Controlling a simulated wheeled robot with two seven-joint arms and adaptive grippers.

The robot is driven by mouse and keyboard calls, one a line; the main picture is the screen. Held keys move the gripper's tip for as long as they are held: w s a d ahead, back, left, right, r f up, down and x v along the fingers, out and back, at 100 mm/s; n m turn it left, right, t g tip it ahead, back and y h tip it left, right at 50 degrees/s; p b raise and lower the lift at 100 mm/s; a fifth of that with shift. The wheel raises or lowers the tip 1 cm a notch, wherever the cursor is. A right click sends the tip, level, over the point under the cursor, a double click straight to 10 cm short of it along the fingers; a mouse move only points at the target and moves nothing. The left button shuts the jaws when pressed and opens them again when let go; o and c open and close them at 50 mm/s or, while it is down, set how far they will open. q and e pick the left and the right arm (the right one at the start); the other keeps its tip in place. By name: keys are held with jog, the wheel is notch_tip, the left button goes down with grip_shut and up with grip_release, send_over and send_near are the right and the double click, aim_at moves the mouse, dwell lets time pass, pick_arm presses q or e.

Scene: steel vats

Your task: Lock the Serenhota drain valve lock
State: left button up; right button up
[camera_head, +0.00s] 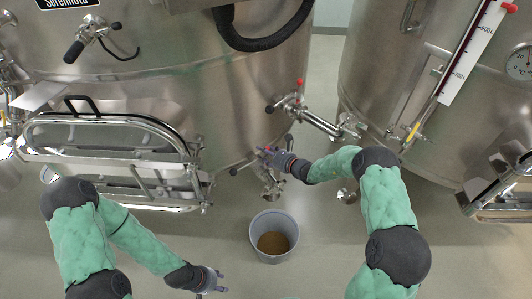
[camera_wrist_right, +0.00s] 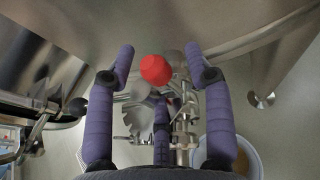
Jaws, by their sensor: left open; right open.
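The Serenhota vat (camera_head: 150,60) is the steel vat at the left in the head view, with its name plate (camera_head: 68,3) at the top. Its drain valve (camera_head: 271,185) sticks out low at the vat's front right, partly hidden by my right gripper (camera_head: 268,151). In the right wrist view, a red knob (camera_wrist_right: 155,69) lies between the two fingers of my right gripper (camera_wrist_right: 159,50), with gaps on both sides. Metal valve parts (camera_wrist_right: 180,120) show behind it. My left gripper (camera_head: 217,281) is open and empty, low over the floor.
A grey bucket (camera_head: 274,218) with brown contents stands on the floor below the drain valve. A red-tipped side valve (camera_head: 299,84) and pipe (camera_head: 322,124) sit above right. A second vat (camera_head: 400,60) stands at the right. The vat's oval hatch (camera_head: 100,150) is at the left.

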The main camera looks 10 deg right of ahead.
jog(key=v, duration=1.2)
jog(key=shift+s+d+f, duration=0.1)
jog(key=shift+f, duration=0.05)
dwell(0.3)
